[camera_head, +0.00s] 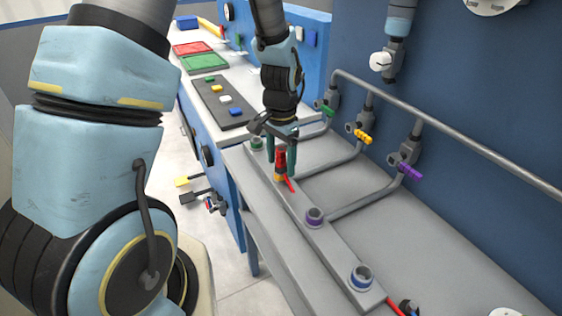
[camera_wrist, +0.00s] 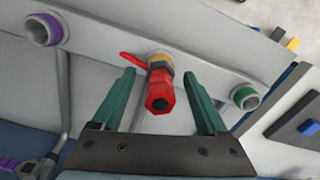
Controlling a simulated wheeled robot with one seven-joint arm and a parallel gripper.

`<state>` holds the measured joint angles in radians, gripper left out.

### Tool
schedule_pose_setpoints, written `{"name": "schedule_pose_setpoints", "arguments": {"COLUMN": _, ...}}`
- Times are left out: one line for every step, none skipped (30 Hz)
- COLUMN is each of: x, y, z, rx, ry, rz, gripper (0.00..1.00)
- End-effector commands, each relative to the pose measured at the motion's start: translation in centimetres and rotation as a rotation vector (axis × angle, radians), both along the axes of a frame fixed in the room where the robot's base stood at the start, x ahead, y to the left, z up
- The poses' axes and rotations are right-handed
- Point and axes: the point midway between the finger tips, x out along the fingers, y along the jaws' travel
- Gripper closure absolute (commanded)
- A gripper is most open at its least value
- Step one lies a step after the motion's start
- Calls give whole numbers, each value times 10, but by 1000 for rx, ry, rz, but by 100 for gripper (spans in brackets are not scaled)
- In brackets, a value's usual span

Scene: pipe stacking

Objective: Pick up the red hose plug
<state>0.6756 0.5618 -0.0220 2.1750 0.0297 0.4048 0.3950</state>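The red hose plug (camera_head: 281,158) stands upright at a yellow-ringed socket (camera_wrist: 158,57) on the grey rail. The red plug (camera_wrist: 160,92) points toward the wrist camera, and a thin red hose or handle sticks out beside it. My gripper (camera_head: 283,173) is over it from above, with its two green fingers on either side. In the wrist view the fingers of my gripper (camera_wrist: 161,75) are open, with a visible gap between each finger and the plug. Neither finger appears to touch it.
A green-ringed socket (camera_head: 257,143) is close beside one finger. Purple-ringed (camera_head: 314,215) and blue-ringed (camera_head: 361,276) sockets lie nearer along the rail (camera_head: 336,245). Pipes with green, yellow and purple valve handles (camera_head: 410,171) run along the wall. Another red item (camera_head: 407,307) lies at the bottom edge.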

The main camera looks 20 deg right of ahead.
Motion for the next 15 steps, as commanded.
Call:
{"name": "schedule_pose_setpoints", "arguments": {"x": 0, "y": 0, "z": 0, "rx": 0, "ry": 0, "rz": 0, "gripper": 29}}
{"name": "schedule_pose_setpoints", "arguments": {"x": 0, "y": 0, "z": 0, "rx": 0, "ry": 0, "rz": 0, "gripper": 33}}
{"name": "schedule_pose_setpoints", "arguments": {"x": 0, "y": 0, "z": 0, "rx": 0, "ry": 0, "rz": 0, "gripper": 37}}
{"name": "schedule_pose_setpoints", "arguments": {"x": 0, "y": 0, "z": 0, "rx": 0, "ry": 0, "rz": 0, "gripper": 40}}
{"name": "schedule_pose_setpoints", "arguments": {"x": 0, "y": 0, "z": 0, "rx": 0, "ry": 0, "rz": 0, "gripper": 44}}
{"name": "schedule_pose_setpoints", "arguments": {"x": 0, "y": 0, "z": 0, "rx": 0, "ry": 0, "rz": 0, "gripper": 48}}
{"name": "schedule_pose_setpoints", "arguments": {"x": 0, "y": 0, "z": 0, "rx": 0, "ry": 0, "rz": 0, "gripper": 52}}
{"name": "schedule_pose_setpoints", "arguments": {"x": 0, "y": 0, "z": 0, "rx": 0, "ry": 0, "rz": 0, "gripper": 55}}
{"name": "schedule_pose_setpoints", "arguments": {"x": 0, "y": 0, "z": 0, "rx": 0, "ry": 0, "rz": 0, "gripper": 60}}
{"name": "schedule_pose_setpoints", "arguments": {"x": 0, "y": 0, "z": 0, "rx": 0, "ry": 0, "rz": 0, "gripper": 63}}
{"name": "schedule_pose_setpoints", "arguments": {"x": 0, "y": 0, "z": 0, "rx": 0, "ry": 0, "rz": 0, "gripper": 66}}
{"name": "schedule_pose_setpoints", "arguments": {"x": 0, "y": 0, "z": 0, "rx": 0, "ry": 0, "rz": 0, "gripper": 71}}
{"name": "schedule_pose_setpoints", "arguments": {"x": 0, "y": 0, "z": 0, "rx": 0, "ry": 0, "rz": 0, "gripper": 74}}
{"name": "schedule_pose_setpoints", "arguments": {"x": 0, "y": 0, "z": 0, "rx": 0, "ry": 0, "rz": 0, "gripper": 78}}
{"name": "schedule_pose_setpoints", "arguments": {"x": 0, "y": 0, "z": 0, "rx": 0, "ry": 0, "rz": 0, "gripper": 82}}
